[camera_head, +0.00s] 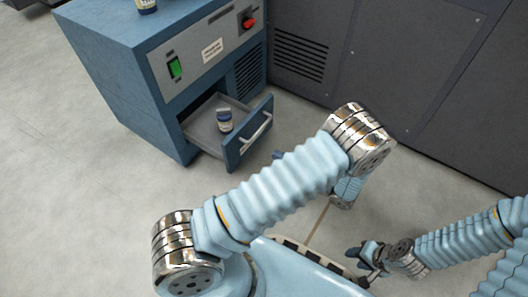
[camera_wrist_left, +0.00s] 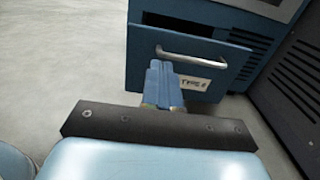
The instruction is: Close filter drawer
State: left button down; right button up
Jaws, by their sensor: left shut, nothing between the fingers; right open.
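The filter drawer (camera_head: 236,152) is pulled out of the blue cabinet (camera_head: 128,80), with a white-and-blue jar (camera_head: 224,121) standing in its tray. Its blue front, with a metal handle (camera_head: 257,131), faces right in the head view. In the left wrist view, the drawer front (camera_wrist_left: 142,62), its handle (camera_wrist_left: 190,52) and a white label (camera_wrist_left: 203,85) are ahead. My left gripper (camera_wrist_left: 162,68) is shut and empty, in front of the drawer front below the handle; contact is unclear. In the head view my left arm mostly hides it. My right gripper (camera_head: 360,266) is open and empty at lower right.
The cabinet carries a green switch (camera_head: 175,67) and a red knob (camera_head: 249,22), with another jar (camera_head: 147,5) on top. A dark panelled unit (camera_head: 400,60) with a vent stands on the right. Grey floor (camera_head: 70,190) is clear to the left.

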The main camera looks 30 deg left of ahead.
pick_arm(q)
jog(key=b, duration=0.1)
send_near(233, 132)
jog(key=a, duration=0.3)
jog(key=w+a+f, duration=0.1)
jog(key=a, duration=0.1)
jog(key=shift+a, duration=0.2)
pick_arm(e)
jog(key=shift+f, duration=0.7)
pick_arm(q)
jog(key=shift+w+a, duration=0.1)
jog(key=shift+a, duration=0.05)
jog(key=w+a+p, duration=0.1)
jog(key=a, duration=1.9)
jog(key=shift+w+a+r+p, duration=0.2)
jog(key=shift+w+a+p, duration=0.1)
pick_arm(e)
jog(key=shift+a+v, duration=0.2)
jog(key=shift+v, duration=0.75)
jog(key=shift+r, duration=0.1)
